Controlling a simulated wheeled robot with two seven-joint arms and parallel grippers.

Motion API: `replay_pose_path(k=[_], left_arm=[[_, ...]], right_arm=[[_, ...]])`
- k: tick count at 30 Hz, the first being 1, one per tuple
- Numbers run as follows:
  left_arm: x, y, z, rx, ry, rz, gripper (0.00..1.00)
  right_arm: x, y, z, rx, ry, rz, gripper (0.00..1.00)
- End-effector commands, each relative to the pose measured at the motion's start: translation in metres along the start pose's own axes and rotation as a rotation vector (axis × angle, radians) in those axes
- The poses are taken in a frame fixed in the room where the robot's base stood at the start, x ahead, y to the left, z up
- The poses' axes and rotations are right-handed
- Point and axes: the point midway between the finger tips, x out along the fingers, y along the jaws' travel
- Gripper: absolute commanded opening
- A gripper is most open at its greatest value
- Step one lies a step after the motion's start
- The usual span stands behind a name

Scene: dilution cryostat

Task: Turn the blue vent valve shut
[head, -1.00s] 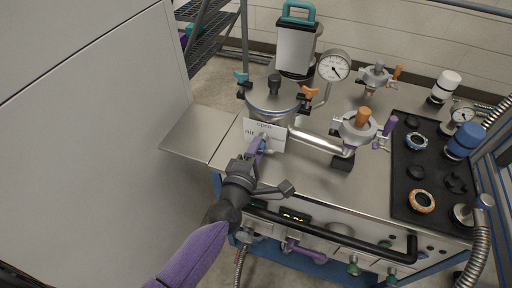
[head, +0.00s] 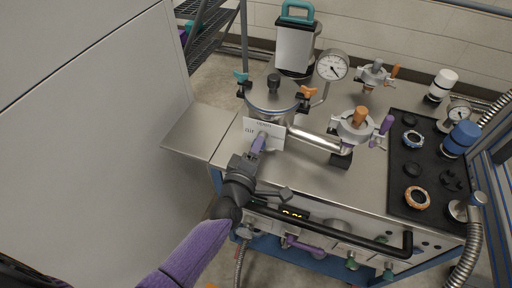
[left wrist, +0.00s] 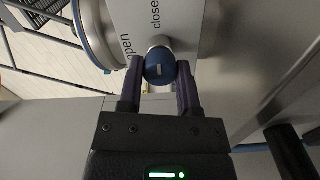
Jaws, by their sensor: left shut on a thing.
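The blue vent valve knob (left wrist: 160,66) shows in the left wrist view, a round cap with a pale mark on its face. It stands in front of a pale label plate (left wrist: 180,22) with the words "open" and "close". My left gripper (left wrist: 160,78) is shut on the knob, one purple finger on each side. In the head view my left gripper (head: 259,142) reaches up to the label plate (head: 262,133) on the front of the steel vessel (head: 271,103). The knob is hidden there by the fingers. My right gripper is not in view.
A black handrail (head: 340,233) runs along the bench front, below and right of the gripper. A steel pipe (head: 315,139) leads right from the vessel to an orange-knobbed valve (head: 360,117). A black mat (head: 430,165) holds loose parts. The steel shelf (head: 200,130) at left is clear.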

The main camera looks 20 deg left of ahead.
Motion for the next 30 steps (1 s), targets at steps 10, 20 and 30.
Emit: replay_pose_path(k=[10,20,30], left_arm=[[-0.001,-0.001,0.001,0.001,-0.002,-0.003,0.75],[-0.003,0.000,0.000,0.000,-0.001,-0.002,0.79],[-0.076,0.001,0.000,0.000,-0.004,-0.005,0.79]], right_arm=[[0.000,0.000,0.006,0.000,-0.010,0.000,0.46],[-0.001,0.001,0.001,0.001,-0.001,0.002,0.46],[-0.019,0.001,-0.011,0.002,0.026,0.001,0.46]])
